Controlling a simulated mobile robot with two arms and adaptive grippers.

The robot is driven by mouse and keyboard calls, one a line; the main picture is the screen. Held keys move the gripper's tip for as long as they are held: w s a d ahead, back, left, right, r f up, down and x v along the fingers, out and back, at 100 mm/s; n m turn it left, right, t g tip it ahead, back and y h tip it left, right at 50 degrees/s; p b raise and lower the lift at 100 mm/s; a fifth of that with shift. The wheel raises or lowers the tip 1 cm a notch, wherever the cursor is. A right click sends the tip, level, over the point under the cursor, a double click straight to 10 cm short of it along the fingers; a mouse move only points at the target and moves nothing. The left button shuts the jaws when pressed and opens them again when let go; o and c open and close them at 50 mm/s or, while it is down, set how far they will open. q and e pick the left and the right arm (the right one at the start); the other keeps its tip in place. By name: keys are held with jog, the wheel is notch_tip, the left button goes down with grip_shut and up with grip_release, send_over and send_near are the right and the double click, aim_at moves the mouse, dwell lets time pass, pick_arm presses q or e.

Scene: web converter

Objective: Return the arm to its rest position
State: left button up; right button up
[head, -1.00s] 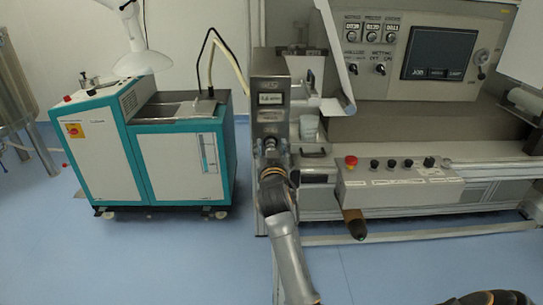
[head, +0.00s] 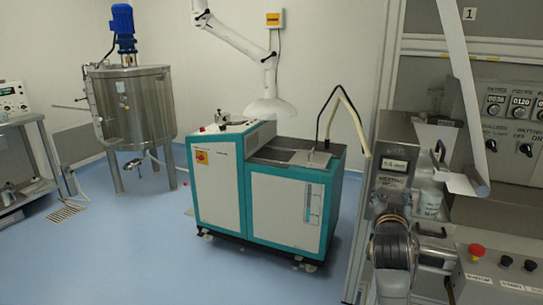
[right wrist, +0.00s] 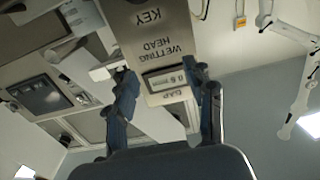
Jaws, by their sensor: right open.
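My right arm rises from the bottom right of the head view, with its gripper (head: 392,218) in front of the grey wetting head (head: 399,150), which carries a small display. The wrist joint hides much of the gripper there. In the right wrist view, my right gripper (right wrist: 163,74) is open, with its two dark fingers apart and nothing seen held. The wetting head's metal plate (right wrist: 168,42), marked KEY, WETTING HEAD and GAP, shows beyond and between the fingers. I cannot tell how far the fingers are from it. My left gripper is out of view.
A teal and white machine (head: 291,205) stands left of the arm. A steel tank (head: 132,118) is farther left. A control box (head: 502,268) with a red button is at the lower right. Blue floor (head: 140,255) lies open at the left.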

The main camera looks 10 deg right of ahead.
jog(key=s+a+f+n+g+y, duration=0.2)
jog(key=s+a+f+y, duration=0.15)
jog(key=s+f, duration=0.55)
jog(key=s+a+f+n+g+y, duration=0.25)
jog(key=s+a+f, duration=0.25)
jog(key=f, duration=0.7)
jog(key=s+a+f+n+g+y, duration=0.15)
jog(key=s+a+f, duration=0.25)
jog(key=s, duration=0.4)
jog(key=s+a+f+n+g+y, duration=0.1)
jog(key=s+a+f+g, duration=0.25)
jog(key=s, duration=0.45)
jog(key=s+a+f+n+g+y, duration=0.1)
jog(key=s+a+f+g, duration=0.2)
jog(key=s, duration=0.6)
notch_tip(320, 180, down, 27)
jog(key=s+p, duration=0.1)
jog(key=s+d+f+g, duration=0.1)
jog(key=s+d+f, duration=0.1)
jog(key=s+f, duration=1.2)
jog(key=shift+s+d+f+n+g+p, duration=0.15)
jog(key=shift+s+d+n+g+p, duration=0.25)
jog(key=shift+s, duration=0.7)
